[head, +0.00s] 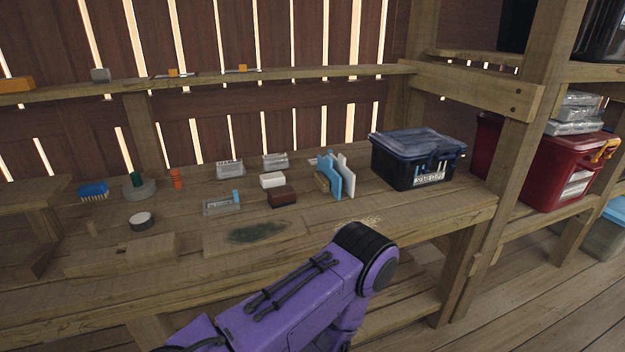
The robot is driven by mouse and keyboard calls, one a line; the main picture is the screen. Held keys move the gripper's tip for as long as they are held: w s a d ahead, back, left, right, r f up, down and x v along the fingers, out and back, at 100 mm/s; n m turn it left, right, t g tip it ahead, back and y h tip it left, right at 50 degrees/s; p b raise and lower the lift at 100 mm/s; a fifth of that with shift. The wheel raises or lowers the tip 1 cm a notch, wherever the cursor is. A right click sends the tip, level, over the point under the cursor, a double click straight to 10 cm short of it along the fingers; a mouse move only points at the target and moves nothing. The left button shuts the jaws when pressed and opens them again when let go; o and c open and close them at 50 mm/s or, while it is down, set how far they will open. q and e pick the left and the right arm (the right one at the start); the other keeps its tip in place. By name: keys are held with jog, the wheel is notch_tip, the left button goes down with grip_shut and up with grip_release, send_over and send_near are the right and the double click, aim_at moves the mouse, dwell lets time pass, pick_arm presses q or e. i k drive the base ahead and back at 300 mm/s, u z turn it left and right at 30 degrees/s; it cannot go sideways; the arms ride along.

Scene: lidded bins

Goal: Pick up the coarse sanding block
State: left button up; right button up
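A dark reddish-brown block (283,197), which looks like a sanding block, lies on the wooden workbench (390,207) near the middle. A white block (272,180) lies just behind it. Grit labels cannot be read, so I cannot be sure which is the coarse one. A purple arm of mine reaches in from the bottom, its black-capped joint in front of the bench edge. Neither of my grippers is in view.
Upright blue and white pieces (337,175) stand right of the blocks, before a dark blue lidded bin (417,158). Small grey packs (229,169), a blue brush (93,191) and a tape roll (141,220) lie left. A red bin (565,165) stands far right.

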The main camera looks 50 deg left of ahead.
aim_at(285, 195)
jog(key=i, duration=0.35)
jog(key=u, duration=0.9)
